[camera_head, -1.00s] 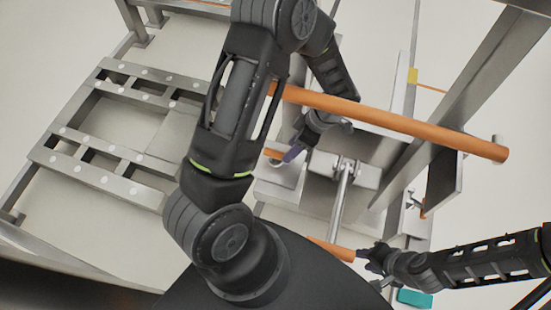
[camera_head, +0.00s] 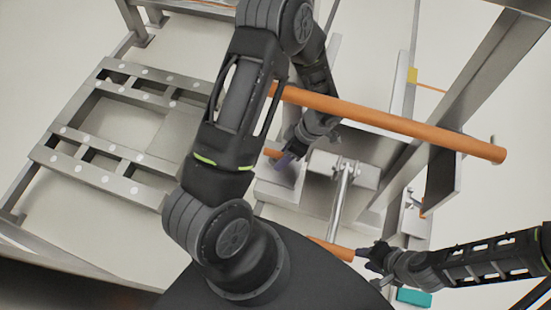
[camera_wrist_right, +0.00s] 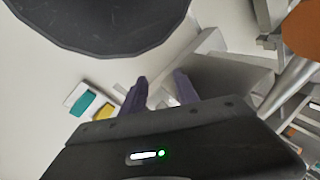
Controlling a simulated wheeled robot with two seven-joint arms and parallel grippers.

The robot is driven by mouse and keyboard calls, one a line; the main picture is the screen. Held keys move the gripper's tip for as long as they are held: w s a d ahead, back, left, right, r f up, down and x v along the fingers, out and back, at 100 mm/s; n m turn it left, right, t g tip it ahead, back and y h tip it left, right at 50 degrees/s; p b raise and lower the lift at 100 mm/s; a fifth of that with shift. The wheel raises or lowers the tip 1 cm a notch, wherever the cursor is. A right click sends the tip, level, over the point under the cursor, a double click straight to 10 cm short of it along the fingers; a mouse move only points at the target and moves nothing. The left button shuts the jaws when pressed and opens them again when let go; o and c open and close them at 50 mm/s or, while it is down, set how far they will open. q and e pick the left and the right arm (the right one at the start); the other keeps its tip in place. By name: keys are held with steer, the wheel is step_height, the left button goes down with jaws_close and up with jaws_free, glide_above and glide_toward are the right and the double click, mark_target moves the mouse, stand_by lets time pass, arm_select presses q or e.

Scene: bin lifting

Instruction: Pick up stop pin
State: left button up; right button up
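I cannot clearly make out the stop pin in either view. My right gripper (camera_head: 368,256) is at the lower right in the head view, beside the end of a short orange bar (camera_head: 338,250). In the right wrist view its two purple fingers (camera_wrist_right: 162,78) stand apart, with nothing seen held between them. My left gripper (camera_head: 284,158) hangs near the grey metal fixture at centre, by a small orange end piece (camera_head: 272,153). Its fingers are small and partly hidden, so I cannot tell its opening.
A long orange bar (camera_head: 400,122) crosses the centre right. A steel frame (camera_head: 120,185) lies at left, and a steel beam (camera_head: 465,85) slants at right. A metal rod (camera_head: 340,200) runs below the fixture. A teal block (camera_wrist_right: 83,102) lies near a yellow one (camera_wrist_right: 106,112).

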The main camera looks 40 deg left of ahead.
arm_select(q)
steer(key=shift+c, duration=0.3)
jaws_close()
stand_by(0.4)
